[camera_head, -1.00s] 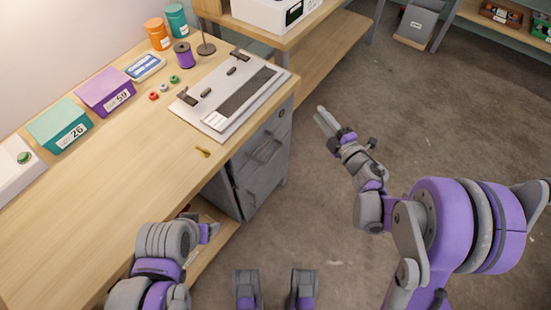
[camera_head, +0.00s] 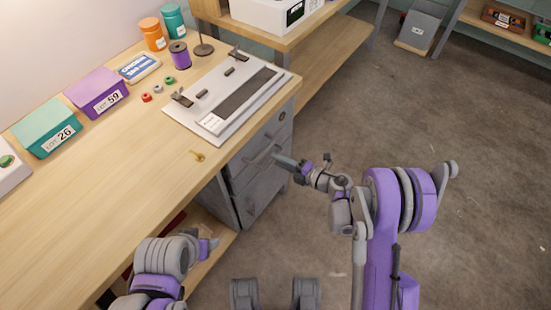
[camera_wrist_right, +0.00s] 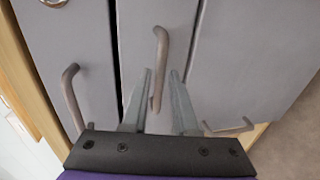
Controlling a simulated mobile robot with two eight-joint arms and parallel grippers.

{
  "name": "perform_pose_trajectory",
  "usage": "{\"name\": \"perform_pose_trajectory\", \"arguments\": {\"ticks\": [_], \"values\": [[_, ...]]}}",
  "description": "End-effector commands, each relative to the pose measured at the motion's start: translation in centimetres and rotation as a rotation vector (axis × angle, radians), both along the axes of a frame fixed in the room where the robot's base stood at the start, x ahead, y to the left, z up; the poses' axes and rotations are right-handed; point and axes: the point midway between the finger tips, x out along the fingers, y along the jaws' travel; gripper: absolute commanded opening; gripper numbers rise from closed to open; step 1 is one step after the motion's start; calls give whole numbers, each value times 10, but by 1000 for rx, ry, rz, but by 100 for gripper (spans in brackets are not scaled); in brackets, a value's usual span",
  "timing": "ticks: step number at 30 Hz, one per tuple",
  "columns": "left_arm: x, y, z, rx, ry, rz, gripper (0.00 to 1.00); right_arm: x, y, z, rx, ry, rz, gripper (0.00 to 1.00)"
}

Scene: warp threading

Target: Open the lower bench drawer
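The grey drawer cabinet (camera_head: 262,190) is under the bench's right end, its drawers looking shut. In the right wrist view the fronts appear sideways: a left front with a lock and a bar handle (camera_wrist_right: 72,95), a centre front with a handle (camera_wrist_right: 159,62), and a right front (camera_wrist_right: 255,60), seemingly the lowest, with a handle (camera_wrist_right: 229,127). My right gripper (camera_head: 280,160) is at the cabinet front. In its wrist view the open fingers (camera_wrist_right: 161,74) lie either side of the centre handle; contact is unclear. My left gripper (camera_head: 208,245) is beside the bench's front edge, its fingers unclear.
The wooden bench (camera_head: 120,190) carries a grey board (camera_head: 205,120), a teal box (camera_head: 45,128), a purple box (camera_head: 96,92), spools and a small brass item (camera_head: 198,156). Open floor (camera_head: 440,180) lies to the right. A grey bin (camera_head: 415,32) stands far back.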

Motion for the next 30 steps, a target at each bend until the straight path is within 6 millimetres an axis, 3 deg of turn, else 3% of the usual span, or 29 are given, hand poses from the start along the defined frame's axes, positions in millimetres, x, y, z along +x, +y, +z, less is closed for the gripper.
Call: {"name": "perform_pose_trajectory", "arguments": {"ticks": [6, 14, 19, 30], "values": [[0, 0, -2, 0, 0, 0, 66, 10, 14, -4, 0, 0, 0, 27], [0, 0, -2, 0, 1, 0, 66, 11, 15, -4, 0, 1, -1, 27], [0, 0, -2, 0, 0, 0, 66, 11, 15, -4, 0, 1, -1, 0], [0, 0, -2, 0, 1, 0, 66, 11, 14, -3, 0, 1, -1, 0]]}}
